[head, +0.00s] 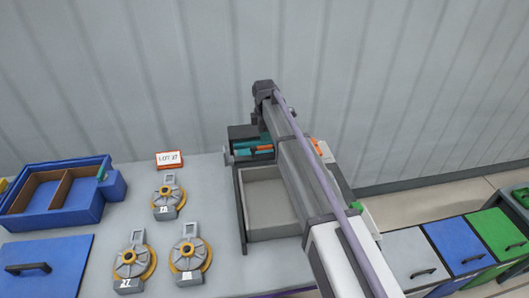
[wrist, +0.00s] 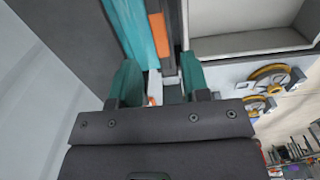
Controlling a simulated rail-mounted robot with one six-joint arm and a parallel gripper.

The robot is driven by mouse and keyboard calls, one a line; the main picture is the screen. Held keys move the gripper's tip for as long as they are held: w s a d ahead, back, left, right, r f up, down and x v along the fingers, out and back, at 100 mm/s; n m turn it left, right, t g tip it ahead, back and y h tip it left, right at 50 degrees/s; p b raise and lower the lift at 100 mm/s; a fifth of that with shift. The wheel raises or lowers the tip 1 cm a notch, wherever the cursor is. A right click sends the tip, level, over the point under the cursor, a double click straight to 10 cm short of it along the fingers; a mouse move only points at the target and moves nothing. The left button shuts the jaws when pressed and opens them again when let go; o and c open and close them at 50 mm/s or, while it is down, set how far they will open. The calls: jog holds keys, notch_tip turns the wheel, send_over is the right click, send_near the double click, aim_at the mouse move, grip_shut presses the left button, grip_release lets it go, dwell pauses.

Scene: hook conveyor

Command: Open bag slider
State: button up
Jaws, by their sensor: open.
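My gripper (wrist: 159,80) is open in the wrist view, its two teal fingers spread apart. Between the fingers is a small white piece with an orange end (wrist: 154,88); I cannot tell whether it is the bag slider or whether either finger touches it. Just beyond lie a long teal strip (wrist: 131,28) and an orange block (wrist: 160,35). In the head view, teal and orange parts (head: 263,148) show at the back of a dark-framed unit, partly hidden by my arm. I cannot make out my fingertips there, and no bag is clearly visible.
A pale open tray (head: 266,205) sits in front of those parts. Several grey-and-yellow round parts (head: 188,253) lie on the table to the left, near a red-edged sign (head: 169,159). A blue divided box (head: 52,220) stands far left. Lidded bins (head: 457,243) line the right.

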aim_at(265, 146)
notch_tip(265, 146, down, 6)
jog(key=b, duration=0.4)
jog(key=shift+r, duration=0.1)
jog(key=shift+c, duration=0.4)
grip_shut()
